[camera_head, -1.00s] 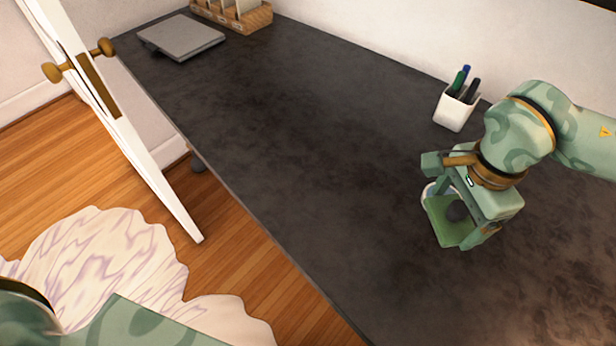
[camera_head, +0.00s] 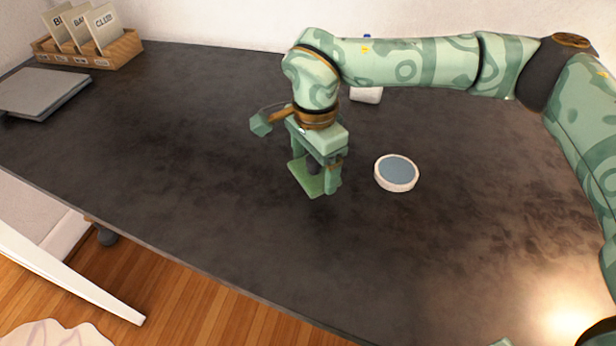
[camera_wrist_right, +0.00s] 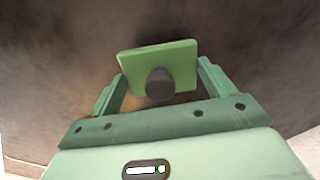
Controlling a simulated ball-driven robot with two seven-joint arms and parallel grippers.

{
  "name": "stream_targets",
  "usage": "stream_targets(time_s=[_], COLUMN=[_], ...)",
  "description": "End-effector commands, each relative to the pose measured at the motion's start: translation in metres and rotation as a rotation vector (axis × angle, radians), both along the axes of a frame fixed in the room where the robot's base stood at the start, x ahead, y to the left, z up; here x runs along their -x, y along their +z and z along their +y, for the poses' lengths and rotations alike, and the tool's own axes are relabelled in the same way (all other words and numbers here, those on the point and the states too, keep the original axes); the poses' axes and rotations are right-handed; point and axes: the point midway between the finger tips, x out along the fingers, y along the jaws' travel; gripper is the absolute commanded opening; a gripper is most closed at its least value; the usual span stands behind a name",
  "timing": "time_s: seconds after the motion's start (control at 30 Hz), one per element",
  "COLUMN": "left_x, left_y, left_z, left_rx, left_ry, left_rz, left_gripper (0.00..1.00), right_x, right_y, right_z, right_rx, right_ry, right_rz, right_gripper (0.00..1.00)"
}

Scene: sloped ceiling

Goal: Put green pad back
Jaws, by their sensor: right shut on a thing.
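The green pad (camera_head: 306,180) is a flat green square with a dark round knob on it. My right gripper (camera_head: 320,178) is shut on it, and the pad hangs under the jaws over the dark desk (camera_head: 240,240). In the right wrist view the green pad (camera_wrist_right: 183,62) sits between the two fingers of my right gripper (camera_wrist_right: 160,85), with the dark knob toward the palm. I cannot tell how high above the desk it is. My left gripper is not in view.
A round white disc with a blue-grey top (camera_head: 396,172) lies right of the pad. A white cup (camera_head: 366,95) is partly hidden behind my right arm. A wooden card holder (camera_head: 95,58) and a grey slab (camera_head: 40,92) are at the far left.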

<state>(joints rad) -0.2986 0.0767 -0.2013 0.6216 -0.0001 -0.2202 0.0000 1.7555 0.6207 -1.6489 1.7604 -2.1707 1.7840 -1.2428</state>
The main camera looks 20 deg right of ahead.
Motion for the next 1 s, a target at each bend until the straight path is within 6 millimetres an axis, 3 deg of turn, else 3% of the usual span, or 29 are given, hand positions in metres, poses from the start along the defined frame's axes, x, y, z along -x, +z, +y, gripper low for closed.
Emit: stream_targets(time_s=[0.17, 0.4, 0.77, 0.8, 0.83, 1.0], left_x=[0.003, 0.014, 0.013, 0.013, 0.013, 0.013], left_y=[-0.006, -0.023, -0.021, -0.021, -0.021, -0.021], left_z=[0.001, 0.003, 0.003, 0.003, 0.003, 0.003], left_rx=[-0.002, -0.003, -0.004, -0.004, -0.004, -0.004], left_ry=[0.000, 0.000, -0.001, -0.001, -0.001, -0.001], left_rz=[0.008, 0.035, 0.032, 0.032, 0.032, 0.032], left_gripper=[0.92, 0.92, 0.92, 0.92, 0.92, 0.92], right_x=[-0.009, -0.012, -0.012, -0.012, -0.012, -0.012], right_y=[-0.011, -0.049, -0.048, -0.047, -0.047, -0.047], right_z=[0.001, 0.000, 0.000, 0.000, 0.000, 0.000], right_rx=[-0.001, -0.001, 0.000, 0.000, 0.000, 0.000], right_ry=[0.000, 0.001, 0.000, 0.000, 0.000, 0.001], right_rz=[0.000, 0.005, 0.000, 0.000, 0.000, -0.001], right_gripper=[0.61, 0.61, 0.57, 0.93, 1.00, 1.00])
